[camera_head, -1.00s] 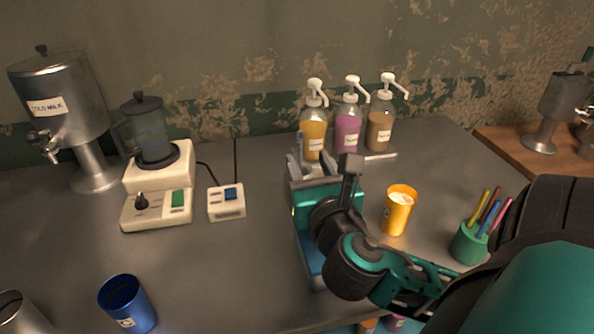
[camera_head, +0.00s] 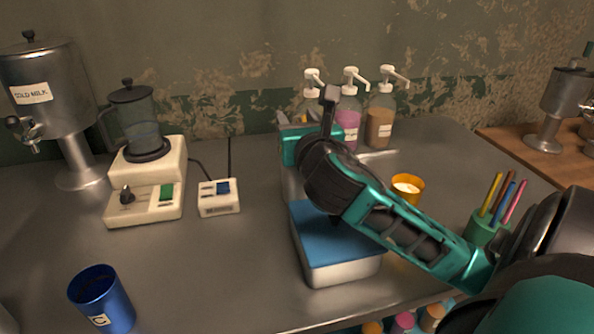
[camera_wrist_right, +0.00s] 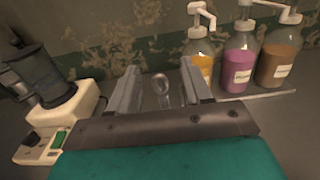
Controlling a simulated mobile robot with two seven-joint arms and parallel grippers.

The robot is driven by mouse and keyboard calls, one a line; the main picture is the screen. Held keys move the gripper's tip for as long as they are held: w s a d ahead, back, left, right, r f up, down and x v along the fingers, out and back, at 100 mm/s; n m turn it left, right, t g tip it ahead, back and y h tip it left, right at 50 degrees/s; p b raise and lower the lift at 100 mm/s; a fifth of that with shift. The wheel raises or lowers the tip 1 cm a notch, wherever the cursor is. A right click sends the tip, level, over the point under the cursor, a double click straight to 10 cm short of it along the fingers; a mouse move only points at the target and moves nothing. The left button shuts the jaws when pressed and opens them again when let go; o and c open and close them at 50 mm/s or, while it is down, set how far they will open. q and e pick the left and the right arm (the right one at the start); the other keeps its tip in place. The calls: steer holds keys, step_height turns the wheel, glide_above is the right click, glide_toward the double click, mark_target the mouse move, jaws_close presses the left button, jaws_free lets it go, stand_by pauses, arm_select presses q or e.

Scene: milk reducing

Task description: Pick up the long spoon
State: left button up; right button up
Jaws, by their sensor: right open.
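A shiny spoon bowl (camera_wrist_right: 160,82) shows upright between the fingers of my right gripper (camera_wrist_right: 159,70) in the right wrist view. The spoon's lower part is hidden behind the gripper body, and I cannot tell whether the fingers touch it. The right gripper is open; in the head view its fingers (camera_head: 295,118) point toward the back wall, left of the pump bottles. The spoon cannot be made out in the head view. My left gripper is not in view.
Pump bottles (camera_head: 379,122) stand just right of my gripper, with a thin pale strip (camera_wrist_right: 258,96) before them. A blue-lidded metal box (camera_head: 340,270), orange cup (camera_head: 410,182) and pen holder (camera_head: 483,230) are near my arm. A blender (camera_head: 145,165) stands left.

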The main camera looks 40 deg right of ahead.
steer(key=shift+x, duration=1.05)
jaws_close()
